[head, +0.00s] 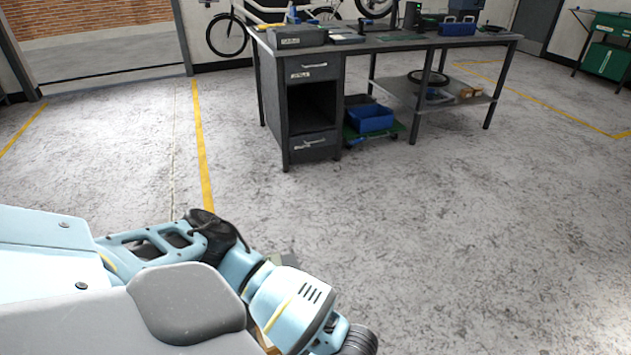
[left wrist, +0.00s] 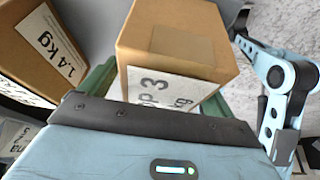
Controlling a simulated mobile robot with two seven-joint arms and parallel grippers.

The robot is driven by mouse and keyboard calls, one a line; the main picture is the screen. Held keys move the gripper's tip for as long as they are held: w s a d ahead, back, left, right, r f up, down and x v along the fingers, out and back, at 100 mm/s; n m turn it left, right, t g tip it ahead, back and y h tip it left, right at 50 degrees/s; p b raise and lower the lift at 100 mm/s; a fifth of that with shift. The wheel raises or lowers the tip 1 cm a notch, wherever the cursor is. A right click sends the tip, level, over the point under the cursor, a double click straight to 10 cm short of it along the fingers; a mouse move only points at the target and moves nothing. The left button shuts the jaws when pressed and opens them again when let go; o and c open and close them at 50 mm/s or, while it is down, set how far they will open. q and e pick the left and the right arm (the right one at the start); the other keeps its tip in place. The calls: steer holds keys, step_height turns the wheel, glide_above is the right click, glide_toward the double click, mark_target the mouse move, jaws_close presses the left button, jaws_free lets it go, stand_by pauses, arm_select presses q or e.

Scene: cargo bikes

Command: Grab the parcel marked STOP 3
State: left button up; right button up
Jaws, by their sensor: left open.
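My right gripper is not in view.
Another brown parcel (left wrist: 30,45), labelled 1.4 kg, lies to the left in the left wrist view. In the head view a dark workbench (head: 400,42) stands at the back, with a blue bin (head: 370,118) beneath. The floor in front is clear.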

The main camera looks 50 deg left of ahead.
arm_select(q)
steer(key=shift+f, duration=0.2)
stand_by(0.3)
steer(key=c, duration=1.9)
steer(key=shift+r, duration=0.1)
steer(key=shift+d+r+p, duration=0.1)
steer(key=shift+r+p, duration=0.25)
steer(key=shift+r, duration=1.75)
steer(key=s+d, duration=0.2)
steer(key=d, duration=0.3)
steer(key=s+d, duration=0.2)
steer(key=d, duration=0.2)
steer(key=s+d+r, duration=0.1)
steer(key=s+d, duration=0.1)
steer(key=d, duration=0.3)
steer(key=shift+s+d+r, duration=0.1)
steer(key=shift+s+d, duration=0.1)
steer(key=shift+d, duration=0.1)
